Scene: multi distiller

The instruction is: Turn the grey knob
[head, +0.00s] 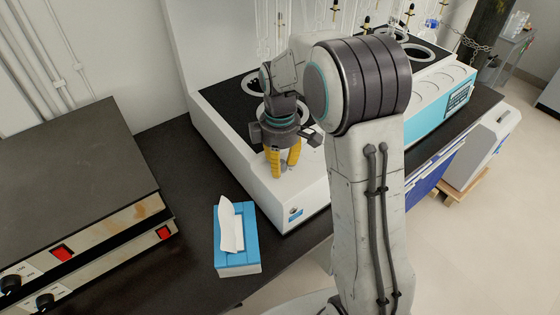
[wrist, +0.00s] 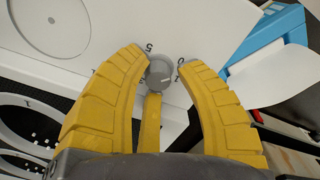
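The grey knob (wrist: 159,72) is a small round dial on the distiller's white panel, with a pale pointer mark and printed numbers around it. My gripper (wrist: 162,73) has three yellow fingers spread around the knob. The left fingertip overlaps the knob's edge in the wrist view. The right fingertip stands a little to its right, with printed digits showing between. The third finger comes up to the knob from below. I cannot tell whether any finger touches it. In the head view my gripper (head: 283,172) points down at the front of the white distiller (head: 222,112), and its fingers largely hide the knob.
A blue tissue box (head: 237,262) stands on the dark counter (head: 185,215) left of the distiller. A steel-fronted hotplate (head: 75,165) with red switches is at the left. Glassware (head: 283,25) rises behind my arm. Other distiller units stand at the right.

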